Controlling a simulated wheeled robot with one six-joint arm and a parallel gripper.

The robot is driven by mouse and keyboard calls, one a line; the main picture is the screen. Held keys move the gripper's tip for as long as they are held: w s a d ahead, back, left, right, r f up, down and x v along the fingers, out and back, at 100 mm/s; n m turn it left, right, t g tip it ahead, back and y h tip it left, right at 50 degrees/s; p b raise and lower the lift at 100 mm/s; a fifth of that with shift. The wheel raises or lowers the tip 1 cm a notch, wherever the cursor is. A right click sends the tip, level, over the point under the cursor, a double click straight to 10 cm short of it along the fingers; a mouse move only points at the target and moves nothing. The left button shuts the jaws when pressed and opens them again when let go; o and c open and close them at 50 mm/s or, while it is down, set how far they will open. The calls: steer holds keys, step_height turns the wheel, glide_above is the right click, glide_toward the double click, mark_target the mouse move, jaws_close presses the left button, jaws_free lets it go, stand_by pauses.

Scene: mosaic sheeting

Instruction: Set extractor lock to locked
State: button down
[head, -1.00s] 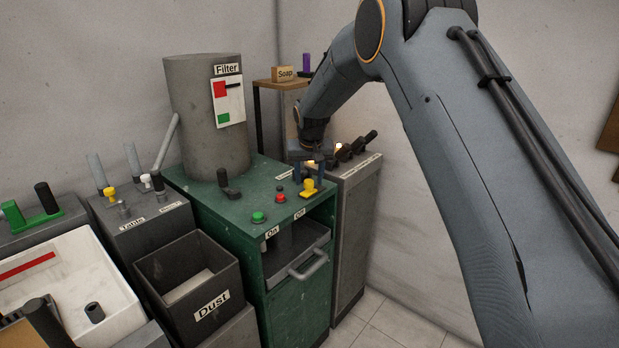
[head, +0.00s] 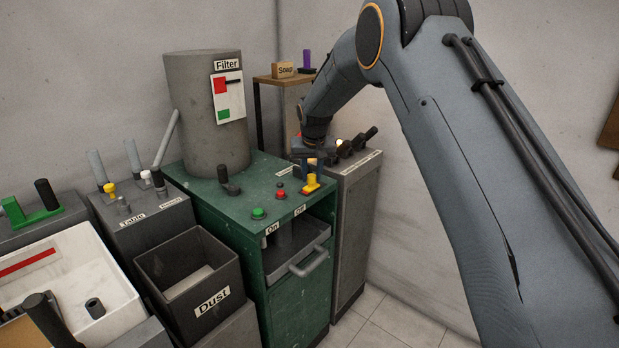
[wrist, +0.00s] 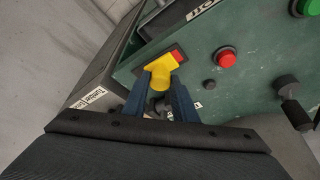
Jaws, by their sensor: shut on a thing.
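The extractor is a green cabinet (head: 243,183) with a grey filter drum on top. Its lock appears to be the yellow handle (head: 311,183) at the right of the green top. In the wrist view the yellow handle (wrist: 160,71) lies between my fingertips, and a small red patch shows beside its far end. My gripper (head: 309,168) is shut on the handle from above; it also shows in the wrist view (wrist: 161,88). A dark round part sits between the fingers, partly hidden. The lock's markings are not readable.
Near the handle are a red button (wrist: 227,59), a green button (head: 258,213) and a black lever (head: 229,183). A grey cabinet (head: 352,215) with dark knobs stands close on the right. The dust bin (head: 212,303) is front left.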

steer(key=shift+w+d+f+b, duration=0.1)
steer(key=shift+w+d+b, duration=0.4)
steer(key=shift+w+d, duration=0.5)
steer(key=shift+w, duration=0.2)
steer(key=c, duration=1.4)
jaws_free()
steer(key=shift+w+d, duration=0.1)
steer(key=shift+c, duration=0.2)
steer(key=b+v, duration=0.1)
steer(key=v, duration=0.7)
steer(key=shift+b, duration=0.4)
